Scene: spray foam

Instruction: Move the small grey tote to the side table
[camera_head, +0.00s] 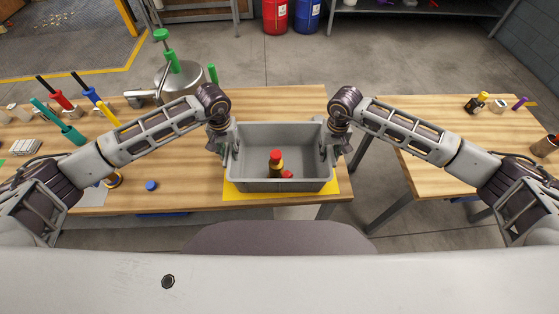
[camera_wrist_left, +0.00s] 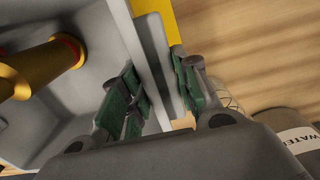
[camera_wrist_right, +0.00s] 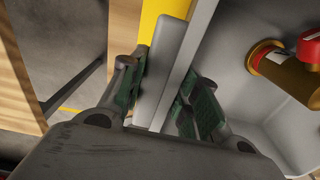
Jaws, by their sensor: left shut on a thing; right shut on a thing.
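The small grey tote (camera_head: 277,185) is in front of me near the right end of the main table, over a yellow mat (camera_head: 232,190). My right gripper (camera_head: 330,147) is shut on the right wall, also seen in the right wrist view (camera_wrist_right: 160,100). I cannot tell whether the tote touches the mat.
The side table (camera_head: 440,150) stands to the right across a gap; its near middle is bare. A few small items (camera_head: 485,102) lie at its far right, and a dark jar (camera_head: 545,146) at its right edge. A metal pot (camera_head: 178,80) and tools crowd the main table's left.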

